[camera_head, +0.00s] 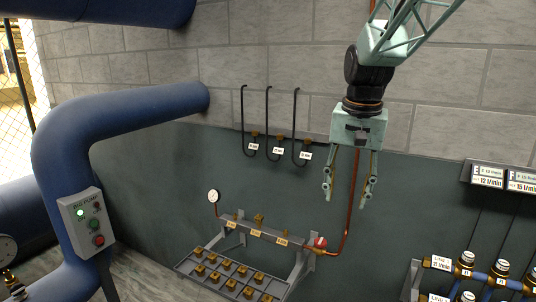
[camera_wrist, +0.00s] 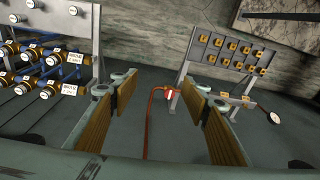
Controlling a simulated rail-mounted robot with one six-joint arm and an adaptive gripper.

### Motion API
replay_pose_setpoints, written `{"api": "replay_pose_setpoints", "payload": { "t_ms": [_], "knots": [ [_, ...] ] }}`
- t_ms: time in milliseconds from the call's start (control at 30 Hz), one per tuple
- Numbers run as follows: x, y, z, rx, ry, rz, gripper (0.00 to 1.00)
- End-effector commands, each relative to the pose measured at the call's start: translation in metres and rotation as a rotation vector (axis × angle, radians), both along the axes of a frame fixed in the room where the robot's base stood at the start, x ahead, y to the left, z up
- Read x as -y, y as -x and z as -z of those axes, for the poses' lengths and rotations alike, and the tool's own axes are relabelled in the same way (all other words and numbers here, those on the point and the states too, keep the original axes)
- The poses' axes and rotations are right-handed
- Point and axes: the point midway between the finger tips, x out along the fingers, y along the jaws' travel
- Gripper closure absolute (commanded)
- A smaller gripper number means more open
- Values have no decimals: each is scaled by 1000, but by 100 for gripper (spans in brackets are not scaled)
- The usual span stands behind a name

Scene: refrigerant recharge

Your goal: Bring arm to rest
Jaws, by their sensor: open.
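My gripper (camera_head: 349,188) hangs pointing down in front of the wall, in the head view's right of centre. Its two fingers are apart and nothing is between them. In the wrist view my gripper (camera_wrist: 160,110) also shows spread fingers with an empty gap. It is above and in front of the red valve (camera_head: 320,243) and the copper pipe (camera_head: 353,205), apart from them as far as I can tell.
A manifold bench with a tray of brass fittings (camera_head: 232,275) stands below. A gauge (camera_head: 214,196) is at its left. Hooked hoses (camera_head: 268,120) hang on the wall. A blue pipe (camera_head: 120,118) with a button box (camera_head: 86,222) is left; a valve rack (camera_head: 470,272) is right.

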Motion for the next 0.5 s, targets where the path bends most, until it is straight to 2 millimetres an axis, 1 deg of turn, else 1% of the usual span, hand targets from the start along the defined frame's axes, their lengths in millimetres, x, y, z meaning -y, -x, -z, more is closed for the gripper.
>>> {"api": "replay_pose_setpoints", "payload": {
  "t_ms": [33, 200, 500],
  "knots": [
    [0, 9, -5, 7, 1, -9, 57],
    [0, 38, -16, 21, 5, -38, 57],
    [0, 90, -33, 47, 15, -88, 57]
  ]
}}
